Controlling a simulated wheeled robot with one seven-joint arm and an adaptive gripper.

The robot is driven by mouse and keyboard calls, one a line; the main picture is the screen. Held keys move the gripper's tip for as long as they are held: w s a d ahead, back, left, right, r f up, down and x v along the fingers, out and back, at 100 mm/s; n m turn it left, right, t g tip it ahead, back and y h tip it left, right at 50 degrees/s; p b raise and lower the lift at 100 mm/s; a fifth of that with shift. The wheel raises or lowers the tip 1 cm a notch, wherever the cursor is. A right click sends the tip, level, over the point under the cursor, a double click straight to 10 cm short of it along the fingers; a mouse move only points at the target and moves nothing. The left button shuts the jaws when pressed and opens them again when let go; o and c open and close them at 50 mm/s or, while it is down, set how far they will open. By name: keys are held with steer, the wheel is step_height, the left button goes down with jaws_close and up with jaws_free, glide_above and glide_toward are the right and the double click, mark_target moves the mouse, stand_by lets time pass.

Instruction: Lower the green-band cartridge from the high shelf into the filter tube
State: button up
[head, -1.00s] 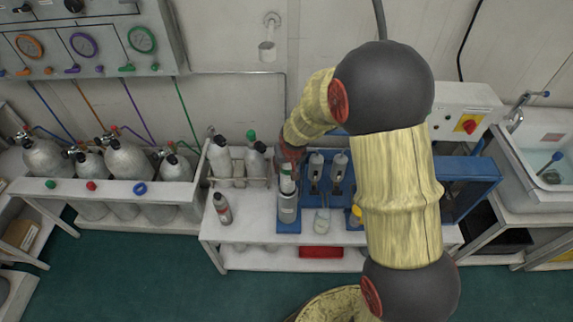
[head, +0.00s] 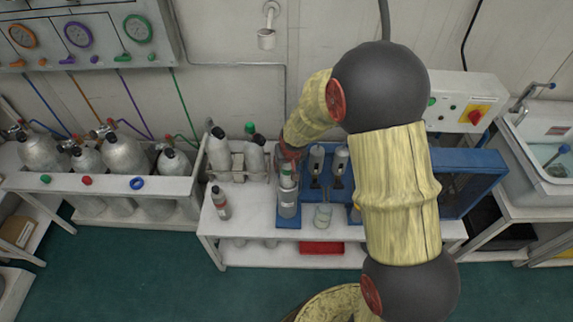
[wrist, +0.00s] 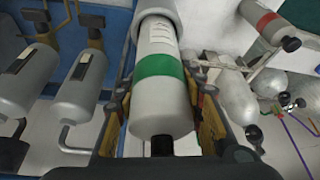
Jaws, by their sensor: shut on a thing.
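The green-band cartridge (wrist: 158,75) is a pale grey-white cylinder with a green band and a dark tip. It lies between my gripper's fingers (wrist: 160,110) in the wrist view, and they are shut on it. In the head view the cartridge (head: 287,172) is upright under my gripper (head: 288,157), in line with the filter tube (head: 288,204). The tube is a grey cylinder on a blue stand at the bench front. The cartridge's lower end meets or overlaps the tube's mouth; I cannot tell how far it is inside.
Two grey filter housings (head: 316,165) stand on the blue panel close to the right. A clear jar (head: 323,216) is right of the tube, and a small red-banded cylinder (head: 221,203) is left. Larger cylinders (head: 219,150) are racked behind. My arm hides the bench's right part.

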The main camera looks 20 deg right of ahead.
steer(key=shift+f+b, duration=1.55)
steer(key=shift+f, duration=0.5)
steer(key=shift+f+b, duration=0.7)
steer(key=shift+f, duration=0.05)
steer(key=shift+r, duration=0.15)
steer(key=shift+s+f, duration=0.1)
steer(key=shift+f, duration=0.2)
steer(key=o, duration=1.5)
steer(key=shift+f, duration=0.15)
steer(key=shift+o, duration=0.2)
